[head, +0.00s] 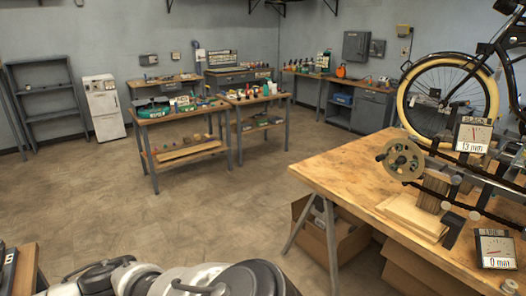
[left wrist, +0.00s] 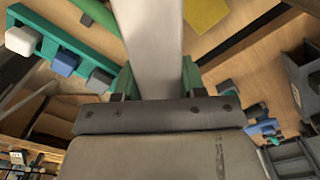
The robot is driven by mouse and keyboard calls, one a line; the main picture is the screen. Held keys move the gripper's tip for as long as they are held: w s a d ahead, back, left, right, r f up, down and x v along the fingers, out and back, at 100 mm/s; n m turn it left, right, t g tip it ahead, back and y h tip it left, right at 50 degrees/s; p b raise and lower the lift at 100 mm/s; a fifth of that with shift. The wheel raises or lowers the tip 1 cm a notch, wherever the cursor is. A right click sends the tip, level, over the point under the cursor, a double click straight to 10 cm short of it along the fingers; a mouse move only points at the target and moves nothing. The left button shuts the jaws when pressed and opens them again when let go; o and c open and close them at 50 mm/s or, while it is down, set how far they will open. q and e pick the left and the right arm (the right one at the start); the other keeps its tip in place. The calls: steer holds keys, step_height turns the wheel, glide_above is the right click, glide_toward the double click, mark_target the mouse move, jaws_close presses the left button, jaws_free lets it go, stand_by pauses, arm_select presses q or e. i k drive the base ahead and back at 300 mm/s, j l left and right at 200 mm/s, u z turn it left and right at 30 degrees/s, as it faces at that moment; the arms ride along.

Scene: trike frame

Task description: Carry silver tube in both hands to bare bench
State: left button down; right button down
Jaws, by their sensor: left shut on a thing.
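The silver tube (left wrist: 150,40) shows in the left wrist view as a pale grey bar running up from between the fingers to the top edge. My left gripper (left wrist: 157,84) is shut on it, with a green-edged finger on each side. The tube's ends are out of view. The head view shows neither gripper nor the tube, only parts of my own arm at the bottom edge. My right gripper is in neither view. No bench in the head view looks fully bare; the large wooden bench (head: 335,172) at right has a clear left part.
Gauges, wooden blocks and a wheeled frame (head: 445,95) fill that bench's right side. A cardboard box (head: 345,240) stands under it. Two cluttered tables (head: 183,118) stand mid-room. The floor (head: 90,195) at left is open. A green rack (left wrist: 60,40) is near the left gripper.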

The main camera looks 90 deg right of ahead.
mark_target(347, 156)
steer(key=z, duration=2.45)
steer(key=i+l+z, duration=0.15)
steer(key=i+z, duration=0.35)
steer(key=i, duration=0.15)
steer(key=i+u, duration=0.4)
steer(key=i, duration=0.2)
steer(key=i+l+u, duration=0.1)
steer(key=i+u, duration=0.35)
steer(key=i, duration=0.2)
steer(key=i+u, duration=0.4)
steer(key=i, duration=0.7)
steer(key=i+j+z, duration=0.1)
steer(key=i+z, duration=0.25)
steer(key=i, duration=0.7)
steer(key=i+l+z, duration=0.1)
steer(key=i+z, duration=0.35)
steer(key=i, duration=0.15)
steer(key=i+j+z, duration=0.15)
steer(key=i+z, duration=0.25)
steer(key=i, duration=0.2)
steer(key=i+l+z, duration=0.1)
steer(key=i+z, duration=0.6)
steer(key=i, duration=0.2)
steer(key=i+j+z, duration=0.2)
steer(key=i+z, duration=0.15)
steer(key=i, duration=0.1)
